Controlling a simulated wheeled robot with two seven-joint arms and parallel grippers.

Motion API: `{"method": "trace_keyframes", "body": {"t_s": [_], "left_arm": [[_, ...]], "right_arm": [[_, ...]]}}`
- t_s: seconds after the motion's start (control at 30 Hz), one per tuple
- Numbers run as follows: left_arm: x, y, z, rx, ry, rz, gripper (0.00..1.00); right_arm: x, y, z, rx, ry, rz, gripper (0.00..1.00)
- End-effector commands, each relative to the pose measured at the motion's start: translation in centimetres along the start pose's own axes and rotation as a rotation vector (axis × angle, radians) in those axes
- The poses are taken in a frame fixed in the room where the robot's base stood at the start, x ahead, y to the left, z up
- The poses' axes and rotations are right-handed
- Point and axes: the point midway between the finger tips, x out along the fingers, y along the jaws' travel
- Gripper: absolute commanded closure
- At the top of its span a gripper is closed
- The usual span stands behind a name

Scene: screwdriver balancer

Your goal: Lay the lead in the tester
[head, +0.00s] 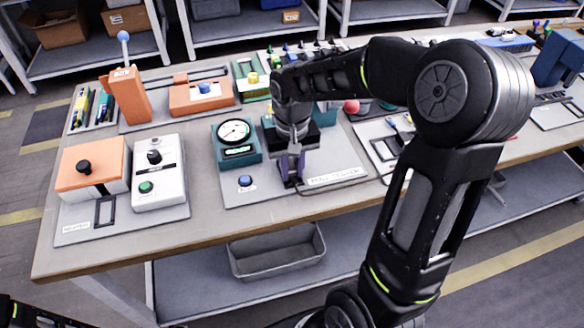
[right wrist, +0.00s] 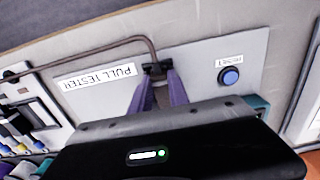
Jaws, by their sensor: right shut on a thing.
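The pull tester stands mid-table in the head view: a teal block with a round dial (head: 234,132) on a grey base plate (head: 240,196) with a printed label. In the right wrist view the label reads "PULL TESTER" (right wrist: 96,76). The lead is a thin brown cable (right wrist: 100,47) with a black end piece (right wrist: 158,69). My right gripper (head: 290,178), with purple fingers, points down over the base plate, shut on the lead's black end. The same fingers (right wrist: 157,82) show in the right wrist view. My right arm hides part of the tester. My left gripper is not in view.
A blue reset button (head: 245,181) sits on the base plate, beside my right gripper. A white box with knobs (head: 158,172) and an orange-topped box (head: 92,165) stand to the left. A grey tray (head: 277,250) sits on the shelf below. The table's front edge is bare.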

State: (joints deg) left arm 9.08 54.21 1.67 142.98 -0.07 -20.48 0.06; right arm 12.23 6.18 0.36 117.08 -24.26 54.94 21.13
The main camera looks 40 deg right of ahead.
Motion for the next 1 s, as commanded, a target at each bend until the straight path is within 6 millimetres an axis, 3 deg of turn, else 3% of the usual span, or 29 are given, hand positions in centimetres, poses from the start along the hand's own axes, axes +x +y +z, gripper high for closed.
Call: {"method": "trace_keyframes", "body": {"t_s": [0.23, 0.27, 0.57, 0.87, 1.0], "left_arm": [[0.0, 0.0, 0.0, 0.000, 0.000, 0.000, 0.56], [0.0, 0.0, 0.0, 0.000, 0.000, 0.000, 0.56], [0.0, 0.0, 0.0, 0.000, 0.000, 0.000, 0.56], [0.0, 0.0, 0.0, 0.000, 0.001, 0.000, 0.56], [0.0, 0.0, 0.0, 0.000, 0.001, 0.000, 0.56]], "right_arm": [[0.0, 0.0, 0.0, 0.000, 0.000, 0.000, 1.00], [0.0, 0.0, 0.0, 0.000, 0.000, 0.000, 0.78], [0.0, 0.0, 0.0, 0.000, 0.000, 0.000, 0.54], [-0.2, 0.0, 0.0, 0.000, 0.001, 0.000, 0.53], [-1.2, 0.0, -0.1, 0.000, 0.002, 0.000, 0.53]]}}
